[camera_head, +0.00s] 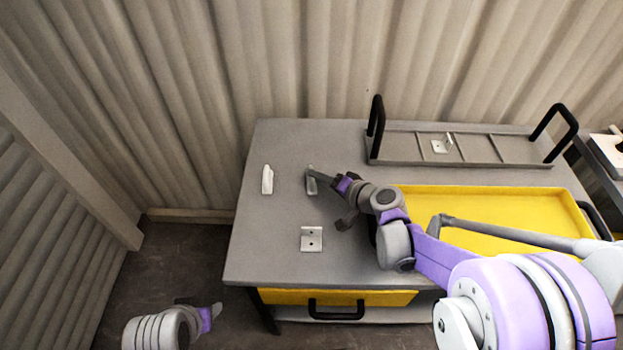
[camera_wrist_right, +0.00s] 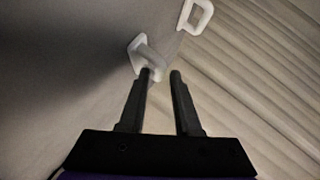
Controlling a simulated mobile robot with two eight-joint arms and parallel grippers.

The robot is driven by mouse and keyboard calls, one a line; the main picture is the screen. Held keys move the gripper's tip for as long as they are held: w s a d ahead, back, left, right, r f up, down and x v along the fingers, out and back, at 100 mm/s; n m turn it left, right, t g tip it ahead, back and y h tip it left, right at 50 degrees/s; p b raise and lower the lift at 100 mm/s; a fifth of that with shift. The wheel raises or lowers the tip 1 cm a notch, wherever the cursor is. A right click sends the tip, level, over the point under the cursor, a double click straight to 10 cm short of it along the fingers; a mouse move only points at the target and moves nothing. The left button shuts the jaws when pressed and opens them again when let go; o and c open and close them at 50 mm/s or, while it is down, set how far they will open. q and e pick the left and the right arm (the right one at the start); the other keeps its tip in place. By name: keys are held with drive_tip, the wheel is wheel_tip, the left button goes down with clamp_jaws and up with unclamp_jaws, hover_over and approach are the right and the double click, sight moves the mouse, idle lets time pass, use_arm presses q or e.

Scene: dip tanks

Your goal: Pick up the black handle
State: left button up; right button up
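Black handles stand at the left end (camera_head: 376,122) and right end (camera_head: 556,127) of a grey metal rack at the table's back right. Another black handle (camera_head: 337,314) is on the yellow drawer front, and one (camera_head: 597,219) is at the yellow tray's right end. My right gripper (camera_head: 314,175) is at a small pale bracket (camera_head: 311,186), well left of the rack. In the wrist view its fingers (camera_wrist_right: 162,74) are apart, with the bracket (camera_wrist_right: 148,52) at the left fingertip. My left gripper (camera_head: 213,310) is low at bottom left, off the table; its fingers are unclear.
The grey table (camera_head: 262,220) carries a second upright bracket (camera_head: 267,180), a flat-footed bracket (camera_head: 311,239) and a yellow tray (camera_head: 480,195). A corrugated wall is close behind. My right arm covers part of the tray. The table's left side has bare room.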

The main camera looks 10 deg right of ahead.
drive_tip(key=shift+x, duration=0.95)
drive_tip(key=shift+c, duration=0.2)
clamp_jaws()
idle(0.5)
